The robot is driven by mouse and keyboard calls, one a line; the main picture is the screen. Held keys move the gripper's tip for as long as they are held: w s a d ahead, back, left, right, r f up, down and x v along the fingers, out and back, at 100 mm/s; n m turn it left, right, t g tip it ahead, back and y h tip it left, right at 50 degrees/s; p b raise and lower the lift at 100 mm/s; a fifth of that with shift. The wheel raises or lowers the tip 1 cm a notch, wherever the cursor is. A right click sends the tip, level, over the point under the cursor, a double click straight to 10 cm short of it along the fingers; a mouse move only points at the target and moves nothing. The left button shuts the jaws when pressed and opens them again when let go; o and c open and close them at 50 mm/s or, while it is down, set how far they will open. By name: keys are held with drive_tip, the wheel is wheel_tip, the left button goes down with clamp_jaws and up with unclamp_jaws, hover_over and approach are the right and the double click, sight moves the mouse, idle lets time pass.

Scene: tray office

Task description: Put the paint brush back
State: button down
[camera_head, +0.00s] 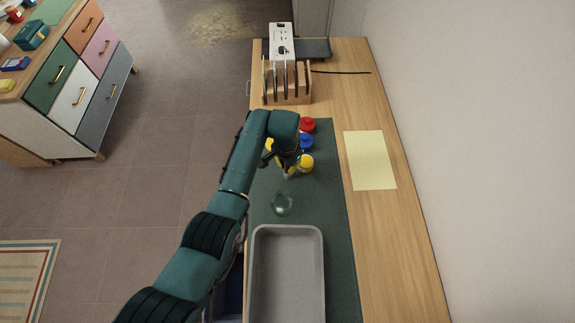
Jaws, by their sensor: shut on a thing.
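My gripper (287,172) is over the dark green mat (338,215), pointing down. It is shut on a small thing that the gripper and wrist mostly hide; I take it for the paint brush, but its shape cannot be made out. A clear round glass vessel (282,205) stands on the mat just in front of the gripper. Paint pots stand close to the right of the gripper: red (308,125), blue (306,142) and yellow (306,163).
A grey tray (320,245) lies at the near end of the mat. A yellow sheet (370,160) lies right, against the wall side. A coloured drawer cabinet (68,100) stands far left.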

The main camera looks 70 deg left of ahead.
drive_tip(key=shift+f, duration=0.1)
drive_tip(key=c, duration=1.1)
unclamp_jaws()
drive_tip(key=shift+c, duration=0.2)
drive_tip(key=r+p, duration=0.1)
drive_tip(key=r, duration=0.5)
drive_tip(key=r+p, duration=0.1)
drive_tip(key=r, duration=0.5)
drive_tip(key=shift+s+d+r+p, duration=0.15)
drive_tip(key=shift+s+p, duration=0.05)
drive_tip(key=shift+p, duration=0.1)
